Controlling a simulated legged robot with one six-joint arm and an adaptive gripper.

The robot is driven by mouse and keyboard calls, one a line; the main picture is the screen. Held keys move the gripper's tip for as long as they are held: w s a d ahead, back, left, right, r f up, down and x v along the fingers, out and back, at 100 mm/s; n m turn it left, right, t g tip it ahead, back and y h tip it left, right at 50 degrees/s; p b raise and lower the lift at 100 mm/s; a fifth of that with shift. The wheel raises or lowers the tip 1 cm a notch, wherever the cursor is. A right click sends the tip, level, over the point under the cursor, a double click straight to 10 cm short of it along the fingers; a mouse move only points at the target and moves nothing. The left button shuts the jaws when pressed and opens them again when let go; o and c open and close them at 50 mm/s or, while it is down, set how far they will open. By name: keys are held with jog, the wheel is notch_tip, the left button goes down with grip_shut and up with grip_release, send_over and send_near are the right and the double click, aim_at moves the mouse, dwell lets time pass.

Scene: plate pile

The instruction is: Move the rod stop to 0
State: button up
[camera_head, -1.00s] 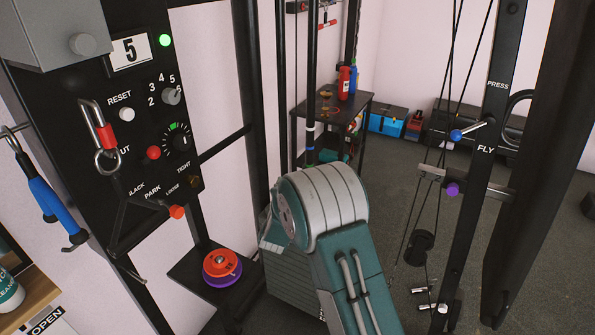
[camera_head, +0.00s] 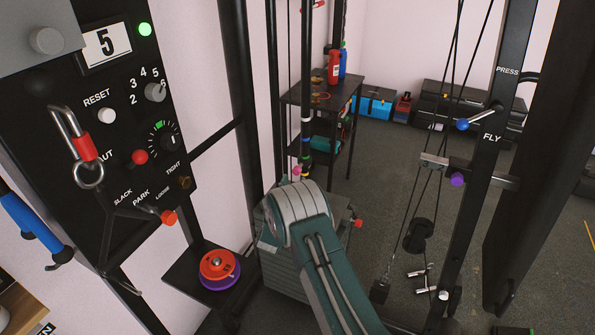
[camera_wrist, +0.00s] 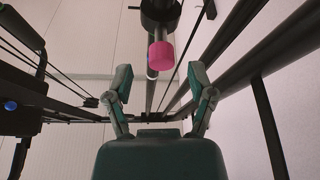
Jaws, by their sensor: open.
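In the wrist view, a pink-tipped black collar (camera_wrist: 161,54) sits on a vertical rod, above and between my fingertips; I cannot tell for sure that it is the rod stop. My gripper (camera_wrist: 160,88) is open, its two green fingers spread apart, with nothing visibly held. In the head view, a small pink piece (camera_head: 296,171) shows beside a dark upright with coloured bands (camera_head: 306,146), just behind my arm. My gripper is hidden behind my arm there. No scale number 0 is readable in either view.
At left, a black control panel (camera_head: 100,185) carries a display reading 5, knobs and a hanging carabiner. A small shelf holds orange and purple discs (camera_head: 218,266). A cable frame (camera_head: 475,160) with weights stands at right.

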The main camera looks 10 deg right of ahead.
aim_at(294, 173)
jog(key=x, duration=0.3)
jog(key=shift+w+a, duration=0.15)
jog(key=shift+a, duration=0.1)
jog(key=shift+w+d+r, duration=0.15)
jog(key=shift+d, duration=0.2)
grip_shut()
notch_tip(294, 173, down, 7)
jog(key=shift+f, duration=0.2)
jog(key=shift+a, duration=0.15)
grip_release()
jog(key=v, duration=1.2)
jog(key=shift+f, duration=0.2)
